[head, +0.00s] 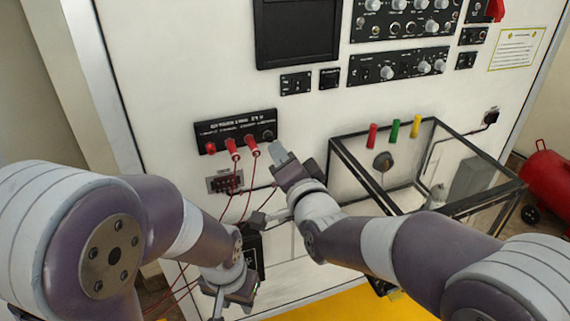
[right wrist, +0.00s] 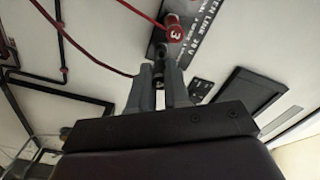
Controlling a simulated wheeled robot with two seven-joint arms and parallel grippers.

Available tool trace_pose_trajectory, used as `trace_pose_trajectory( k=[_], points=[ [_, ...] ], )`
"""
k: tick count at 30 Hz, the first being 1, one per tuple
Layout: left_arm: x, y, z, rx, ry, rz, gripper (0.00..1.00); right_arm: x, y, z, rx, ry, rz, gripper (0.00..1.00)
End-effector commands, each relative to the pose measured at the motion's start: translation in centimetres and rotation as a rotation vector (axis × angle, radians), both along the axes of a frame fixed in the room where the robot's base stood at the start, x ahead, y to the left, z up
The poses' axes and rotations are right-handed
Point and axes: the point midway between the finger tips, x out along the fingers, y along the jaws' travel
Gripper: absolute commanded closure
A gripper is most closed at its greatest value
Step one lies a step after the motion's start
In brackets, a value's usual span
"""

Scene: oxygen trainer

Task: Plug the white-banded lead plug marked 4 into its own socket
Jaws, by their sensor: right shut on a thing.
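The black socket panel (head: 238,129) is on the white wall board, with several red plugs in its row, including one red plug (head: 252,148) near the right end. The dark socket (head: 268,135) at the right end looks empty. My right gripper (head: 277,152) is just below and right of that end. In the right wrist view its fingers (right wrist: 159,82) are shut on a small, dark, mostly hidden lead plug (right wrist: 158,68); its white band and number cannot be read. A red plug marked 3 (right wrist: 174,33) is just beyond the fingertips. My left gripper (head: 222,302) is low, away from the panel; its jaws are unclear.
Red leads (head: 226,196) hang below the panel past a small terminal block (head: 224,183). One red lead (right wrist: 85,50) curves close to my right fingers.

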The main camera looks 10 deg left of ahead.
Motion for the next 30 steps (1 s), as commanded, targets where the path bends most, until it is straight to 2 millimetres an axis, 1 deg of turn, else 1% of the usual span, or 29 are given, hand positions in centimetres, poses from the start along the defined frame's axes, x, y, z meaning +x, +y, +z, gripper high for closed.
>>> trace_pose_trajectory(
  k=[14,23,30],
  points=[
    [0.00,0.00,-0.02,0.000,0.000,0.000,0.64,0.06,0.05,0.02,0.000,0.000,0.000,1.00],
    [0.00,0.00,-0.96,0.000,0.000,0.000,0.64,0.10,0.00,-0.14,0.003,0.001,0.000,1.00],
    [-0.01,0.00,-0.90,0.000,0.000,0.000,0.64,0.11,-0.02,0.05,0.003,0.002,0.000,1.00]
  ],
)
